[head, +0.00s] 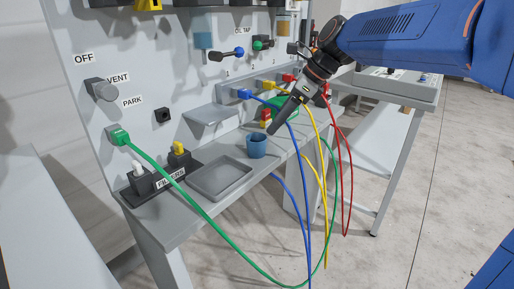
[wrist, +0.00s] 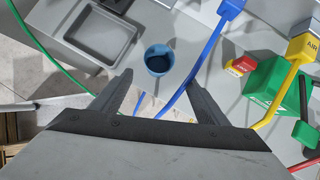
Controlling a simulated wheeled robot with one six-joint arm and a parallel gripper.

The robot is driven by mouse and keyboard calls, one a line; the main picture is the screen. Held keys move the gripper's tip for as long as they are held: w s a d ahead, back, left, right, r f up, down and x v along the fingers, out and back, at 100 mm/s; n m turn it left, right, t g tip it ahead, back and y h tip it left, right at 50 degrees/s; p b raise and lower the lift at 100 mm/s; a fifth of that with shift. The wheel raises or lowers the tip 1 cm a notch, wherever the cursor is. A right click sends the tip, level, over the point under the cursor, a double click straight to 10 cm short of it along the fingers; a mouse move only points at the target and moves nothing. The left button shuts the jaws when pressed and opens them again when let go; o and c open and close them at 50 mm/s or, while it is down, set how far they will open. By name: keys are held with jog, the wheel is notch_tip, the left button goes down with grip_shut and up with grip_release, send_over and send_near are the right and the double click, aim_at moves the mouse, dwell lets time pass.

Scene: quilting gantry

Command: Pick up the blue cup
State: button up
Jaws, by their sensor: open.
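The blue cup (head: 257,146) stands upright on the grey bench shelf, to the right of a shallow grey tray. In the wrist view the cup (wrist: 159,59) is seen from above, with a dark inside, just beyond the fingertips and between their lines. My gripper (head: 272,130) is close to the cup in the head view, above and to its right. In the wrist view my gripper (wrist: 159,82) has its two fingers spread apart with nothing held between them. A blue cable (wrist: 203,55) passes close to the right of the cup and behind the right finger.
The shallow grey tray (head: 220,178) lies left of the cup. Blue, yellow, red and green cables (head: 190,198) hang from the panel in front of the bench. A green box (wrist: 277,91) and red and yellow blocks (wrist: 239,66) stand to the right.

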aim_at(258, 140)
jog(key=x, duration=1)
jog(key=shift+s+a+r, duration=0.1)
jog(key=shift+a, duration=0.35)
jog(key=shift+a+f, duration=0.2)
jog(key=shift+f, duration=0.15)
jog(key=c, duration=1.1)
